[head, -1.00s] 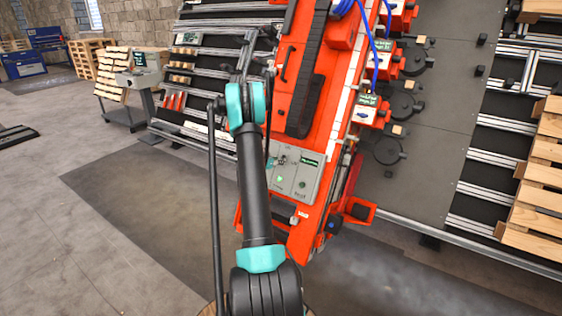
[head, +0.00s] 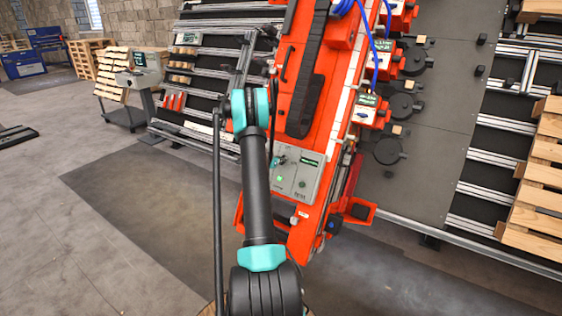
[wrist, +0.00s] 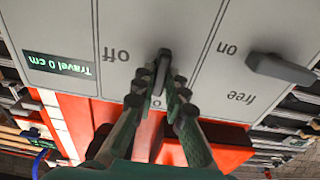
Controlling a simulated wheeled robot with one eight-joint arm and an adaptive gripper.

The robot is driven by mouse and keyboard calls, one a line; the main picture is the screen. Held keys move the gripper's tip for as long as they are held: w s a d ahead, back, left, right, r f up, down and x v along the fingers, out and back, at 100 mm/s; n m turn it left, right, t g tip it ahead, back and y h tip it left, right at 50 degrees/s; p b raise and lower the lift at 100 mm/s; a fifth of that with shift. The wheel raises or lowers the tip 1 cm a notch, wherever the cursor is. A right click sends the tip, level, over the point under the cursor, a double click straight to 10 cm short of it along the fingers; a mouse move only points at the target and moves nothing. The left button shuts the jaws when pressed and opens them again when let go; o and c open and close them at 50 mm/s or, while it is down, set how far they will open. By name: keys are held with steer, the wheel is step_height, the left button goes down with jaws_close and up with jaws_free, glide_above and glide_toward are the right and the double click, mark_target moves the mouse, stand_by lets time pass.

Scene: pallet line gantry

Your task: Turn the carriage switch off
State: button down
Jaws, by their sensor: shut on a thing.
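The switch panel (head: 312,178) is a grey plate on the lower end of the red carriage (head: 310,222). In the wrist view it appears upside down. A dark switch lever (wrist: 163,62) stands out from it, with the word "off" to its left. My gripper (wrist: 168,84) is shut on this lever, its fingers on both sides. The lever points nearly up and down in the picture; its exact setting is partly hidden by the fingers. In the head view my gripper (head: 279,160) is small at the panel's upper left, partly behind my arm.
A second dark knob (wrist: 280,68) sits to the right, near the words "on" and "free". A display (wrist: 58,64) reads "Travel 0 cm". A green light (head: 279,180) shows on the panel. Blue hoses (head: 372,45) hang above. Wooden pallets (head: 540,180) lie at right.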

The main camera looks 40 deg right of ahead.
steer(key=shift+n, duration=0.5)
steer(key=n, duration=0.4)
steer(key=shift+t, duration=0.3)
steer(key=n, duration=0.5)
steer(key=shift+y, duration=0.4)
steer(key=n, duration=0.4)
steer(key=shift+w+a+n, duration=0.1)
steer(key=shift+n, duration=0.2)
steer(key=shift+f+n+y, duration=0.1)
steer(key=shift+n+y, duration=0.4)
steer(key=shift+n, duration=1.5)
steer(key=c, duration=1.6)
jaws_free()
steer(key=shift+o, duration=0.2)
